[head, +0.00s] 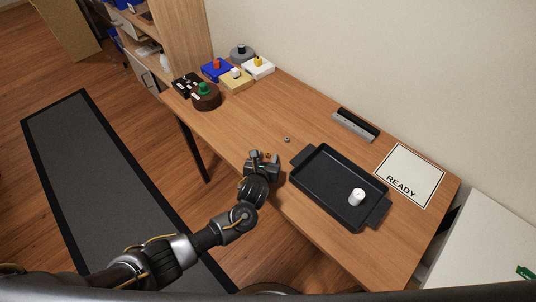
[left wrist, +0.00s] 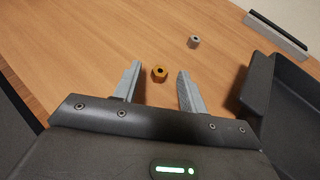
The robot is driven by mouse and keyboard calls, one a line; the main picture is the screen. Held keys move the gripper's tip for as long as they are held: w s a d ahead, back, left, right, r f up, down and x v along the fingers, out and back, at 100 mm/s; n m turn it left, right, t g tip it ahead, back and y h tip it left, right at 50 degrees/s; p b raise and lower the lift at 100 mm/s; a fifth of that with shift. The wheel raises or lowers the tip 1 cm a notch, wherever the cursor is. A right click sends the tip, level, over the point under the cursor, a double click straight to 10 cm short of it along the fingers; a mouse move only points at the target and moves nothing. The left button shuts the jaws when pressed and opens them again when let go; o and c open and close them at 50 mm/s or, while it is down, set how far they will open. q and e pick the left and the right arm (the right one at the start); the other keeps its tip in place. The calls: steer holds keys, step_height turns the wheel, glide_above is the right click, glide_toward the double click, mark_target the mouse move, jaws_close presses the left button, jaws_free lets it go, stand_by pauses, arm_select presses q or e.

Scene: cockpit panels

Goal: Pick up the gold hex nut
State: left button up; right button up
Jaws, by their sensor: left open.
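The gold hex nut (left wrist: 160,74) lies on the wooden table, with its dark hole facing up in the left wrist view. It sits between and slightly beyond the fingertips of my left gripper (left wrist: 158,82), which is open and empty. In the head view the left gripper (head: 264,158) is over the table's front edge, left of the black tray, and a small bit of the gold nut (head: 268,155) shows by its fingers. My right gripper is not seen.
The black tray (head: 314,194) with a white cylinder (head: 357,197) in it is close to the right of my left gripper. A READY mat (head: 410,170) and a grey-black bar (head: 355,125) lie behind. Coloured button boxes (head: 217,69) stand at the far left end.

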arm_select(q)
steer(key=shift+w+d+f, duration=0.1)
steer(key=shift+w+f, duration=0.05)
steer(key=shift+w, duration=0.15)
jaws_close()
